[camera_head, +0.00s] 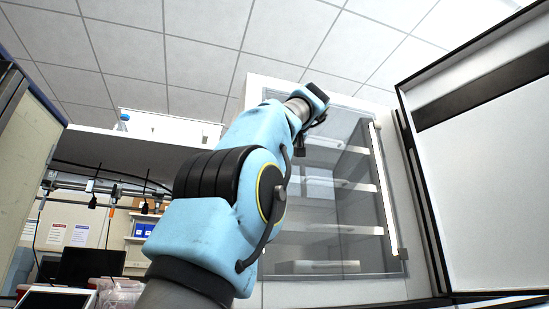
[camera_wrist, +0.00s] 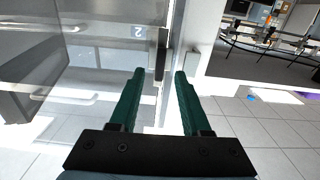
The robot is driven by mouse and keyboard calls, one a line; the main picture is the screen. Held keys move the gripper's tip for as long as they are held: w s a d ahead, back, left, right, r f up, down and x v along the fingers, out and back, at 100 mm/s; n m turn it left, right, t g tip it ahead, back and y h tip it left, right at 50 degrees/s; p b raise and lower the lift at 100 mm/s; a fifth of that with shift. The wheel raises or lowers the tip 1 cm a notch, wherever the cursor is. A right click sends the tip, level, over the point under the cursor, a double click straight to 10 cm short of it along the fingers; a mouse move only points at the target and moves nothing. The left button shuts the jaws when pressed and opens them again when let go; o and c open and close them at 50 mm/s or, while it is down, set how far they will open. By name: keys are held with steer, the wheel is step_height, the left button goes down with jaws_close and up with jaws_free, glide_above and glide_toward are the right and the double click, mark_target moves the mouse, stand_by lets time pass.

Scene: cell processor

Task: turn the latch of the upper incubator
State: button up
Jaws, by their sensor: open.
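In the wrist view, my gripper (camera_wrist: 159,72) is open, with its two green fingers apart and nothing held. A dark upright latch handle (camera_wrist: 161,52) stands at the edge of a glass door (camera_wrist: 95,65), just beyond and between the fingertips. Whether a finger touches it cannot be told. The door carries a label (camera_wrist: 138,31) that looks like a "2". In the head view, a tall glass-front cabinet (camera_head: 340,262) with white shelves inside stands behind my blue arm. The latch cannot be made out there, and my gripper's fingers are not clear.
In the head view, a large pale panel with a dark frame (camera_head: 490,190) stands close on the right. A white overhead shelf (camera_head: 125,145) and a dark monitor (camera_head: 90,267) are at the left. In the wrist view, tiled floor (camera_wrist: 280,145) shows at the lower right.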

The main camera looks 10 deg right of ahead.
steer(key=s+b, duration=0.1)
steer(key=s, duration=0.5)
steer(key=shift+s+d, duration=0.2)
steer(key=shift+d, duration=0.2)
